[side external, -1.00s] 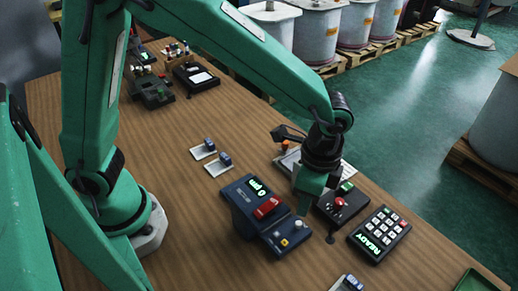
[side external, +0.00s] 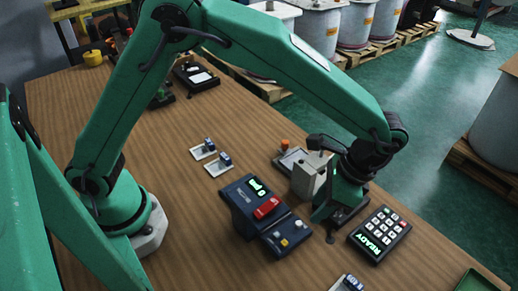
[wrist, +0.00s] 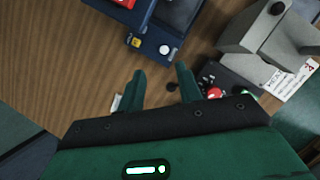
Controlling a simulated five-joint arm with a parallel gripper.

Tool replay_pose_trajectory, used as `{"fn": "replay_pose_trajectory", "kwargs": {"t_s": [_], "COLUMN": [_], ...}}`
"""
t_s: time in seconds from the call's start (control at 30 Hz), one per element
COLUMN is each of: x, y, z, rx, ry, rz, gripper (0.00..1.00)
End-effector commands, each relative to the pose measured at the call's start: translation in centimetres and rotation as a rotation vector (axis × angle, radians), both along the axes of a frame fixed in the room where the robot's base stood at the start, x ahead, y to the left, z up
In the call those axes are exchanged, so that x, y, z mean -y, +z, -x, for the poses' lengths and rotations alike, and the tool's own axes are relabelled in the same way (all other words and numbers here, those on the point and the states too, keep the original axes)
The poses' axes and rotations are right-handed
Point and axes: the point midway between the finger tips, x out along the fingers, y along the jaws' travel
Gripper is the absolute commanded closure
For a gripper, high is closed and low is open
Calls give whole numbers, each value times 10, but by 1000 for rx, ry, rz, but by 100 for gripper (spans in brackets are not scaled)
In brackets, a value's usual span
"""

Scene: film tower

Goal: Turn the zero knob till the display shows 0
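The blue device (side external: 240,205) has a lit display (side external: 257,188), a red part (side external: 267,207) and a lower front panel. The display's lit characters are slanted and too small to read surely. The panel carries a yellow button (side external: 284,242) and pale knobs, one at its right end (side external: 299,224); I cannot read which is the zero knob. In the wrist view a pale round knob (wrist: 165,49) and the yellow button (wrist: 135,42) lie ahead of the fingertips. My gripper (wrist: 162,78) is open and empty, apart from the knob. In the side view it is right of the device.
A keypad reading READY (side external: 380,234) lies right of my gripper. A grey block-like fixture (side external: 309,176) stands behind it. Small blue blocks on white plates (side external: 217,160) lie behind the device. Bare wood lies left.

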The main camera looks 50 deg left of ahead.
Motion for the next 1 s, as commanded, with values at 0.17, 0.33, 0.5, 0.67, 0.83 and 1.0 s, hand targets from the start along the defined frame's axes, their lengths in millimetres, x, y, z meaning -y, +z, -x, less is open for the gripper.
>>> {"fn": "replay_pose_trajectory", "kwargs": {"t_s": [0.17,0.33,0.5,0.67,0.83,1.0], "x": [-6,-13,-18,-20,-21,-20], "y": [-18,-38,-54,-62,-64,-63], "z": [5,10,14,16,17,17], "rx": [-2,-3,-3,-2,-2,-2], "ry": [1,1,1,2,2,2], "rz": [0,1,2,4,5,5], "gripper": [65,65,65,65,65,71]}}
